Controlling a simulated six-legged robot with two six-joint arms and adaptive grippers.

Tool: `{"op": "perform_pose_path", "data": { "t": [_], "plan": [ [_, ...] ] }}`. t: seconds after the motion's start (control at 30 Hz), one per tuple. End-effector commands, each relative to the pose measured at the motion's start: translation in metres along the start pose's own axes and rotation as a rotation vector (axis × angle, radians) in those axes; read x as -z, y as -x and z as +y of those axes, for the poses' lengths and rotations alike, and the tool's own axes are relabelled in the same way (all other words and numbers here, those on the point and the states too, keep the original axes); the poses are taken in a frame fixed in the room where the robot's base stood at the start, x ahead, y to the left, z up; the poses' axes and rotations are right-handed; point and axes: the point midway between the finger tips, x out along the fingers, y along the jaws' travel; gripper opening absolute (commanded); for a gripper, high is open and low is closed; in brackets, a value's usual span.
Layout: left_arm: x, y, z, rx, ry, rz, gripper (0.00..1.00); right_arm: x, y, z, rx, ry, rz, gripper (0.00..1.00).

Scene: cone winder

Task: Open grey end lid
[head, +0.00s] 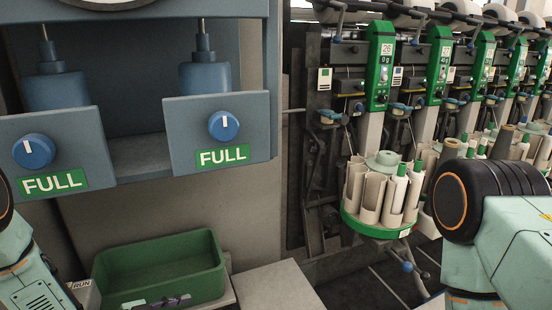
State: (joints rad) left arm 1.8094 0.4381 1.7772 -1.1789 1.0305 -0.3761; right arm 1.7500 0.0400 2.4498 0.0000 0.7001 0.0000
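No part in the head view is clearly marked as the grey end lid. The blue-grey end housing (140,152) of the machine fills the left side. It carries two box-like panels, a left one (85,135) and a right one (180,125), each with a blue knob and a green FULL label. My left arm shows only at the lower left edge and my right arm only at the lower right.
A green bin (160,255) stands below the panels, with a small unclear dark part at its front. A pale grey box top (275,287) lies right of it. A round carrier (375,222) with pale tubes and the green winding units (380,65) stand at right.

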Motion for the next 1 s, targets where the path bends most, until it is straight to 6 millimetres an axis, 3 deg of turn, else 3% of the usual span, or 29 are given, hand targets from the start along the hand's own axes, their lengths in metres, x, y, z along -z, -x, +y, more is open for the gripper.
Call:
{"op": "perform_pose_path", "data": {
  "t": [0.17, 0.37, 0.53, 0.7, 0.83, 1.0],
  "plan": [
    [-0.025, 0.005, 0.025, 0.048, 0.248, -0.145, 0.36, 0.000, 0.000, 0.000, 0.000, 0.000, 0.000, 0.40],
    [-0.067, 0.036, 0.097, 0.123, 0.645, -0.443, 0.36, 0.000, 0.000, 0.000, 0.000, 0.000, 0.000, 0.40],
    [-0.094, 0.092, 0.175, 0.205, 0.926, -0.754, 0.36, 0.000, 0.000, 0.000, 0.000, 0.000, 0.000, 0.40],
    [-0.101, 0.159, 0.238, 0.284, 1.062, -1.031, 0.36, 0.000, 0.000, 0.000, 0.000, 0.000, 0.000, 0.40],
    [-0.098, 0.191, 0.264, 0.287, 1.052, -1.144, 0.36, 0.000, 0.000, 0.000, 0.000, 0.000, 0.000, 0.40],
    [-0.098, 0.192, 0.269, 0.266, 1.024, -1.155, 0.23, 0.000, 0.000, 0.000, 0.000, 0.000, 0.000, 0.40]
  ]
}}
